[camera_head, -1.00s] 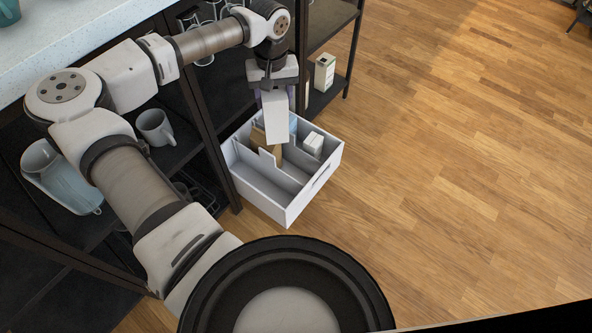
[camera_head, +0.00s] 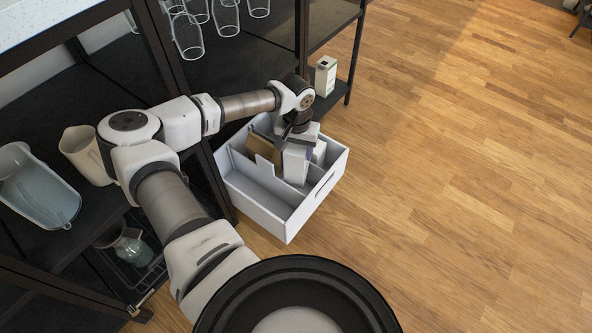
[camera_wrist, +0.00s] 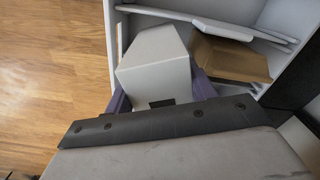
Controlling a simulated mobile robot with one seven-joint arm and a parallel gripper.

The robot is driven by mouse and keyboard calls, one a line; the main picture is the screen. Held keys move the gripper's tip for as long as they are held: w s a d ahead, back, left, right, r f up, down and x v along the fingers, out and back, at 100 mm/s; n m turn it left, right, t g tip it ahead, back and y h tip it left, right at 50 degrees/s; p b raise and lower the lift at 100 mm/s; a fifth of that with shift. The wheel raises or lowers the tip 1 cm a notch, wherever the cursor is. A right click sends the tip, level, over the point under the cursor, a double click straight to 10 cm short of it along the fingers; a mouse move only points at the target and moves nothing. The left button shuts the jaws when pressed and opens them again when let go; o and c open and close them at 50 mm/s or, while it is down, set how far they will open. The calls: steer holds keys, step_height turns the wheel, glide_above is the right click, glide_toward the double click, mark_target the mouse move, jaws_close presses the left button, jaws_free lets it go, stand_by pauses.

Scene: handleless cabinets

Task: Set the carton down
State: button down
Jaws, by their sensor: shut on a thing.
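A white carton (camera_head: 296,163) is in my gripper (camera_head: 297,150), low over the white divided box (camera_head: 263,213) on the floor. In the wrist view the carton (camera_wrist: 155,62) stands out between the purple fingers of my gripper (camera_wrist: 162,92), which are shut on its sides. The carton's lower end is inside the box's outline, near its right wall; I cannot tell whether it touches the bottom. A brown carton (camera_head: 263,146) stands in the box to the left, also in the wrist view (camera_wrist: 230,58).
Another white carton (camera_head: 319,152) stands in the box beside my gripper. The dark shelf unit (camera_head: 215,165) is close on the box's left. A carton (camera_head: 325,76) stands on a low shelf behind. The wooden floor (camera_head: 450,190) on the right is clear.

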step_height(320, 180, down, 8)
steer(key=shift+f+b, duration=0.25)
steer(key=shift+b, duration=0.6)
steer(key=shift+f, duration=0.1)
steer(key=c, duration=0.5)
jaws_free()
step_height(320, 180, up, 12)
steer(key=p, duration=0.3)
steer(key=shift+d, duration=0.1)
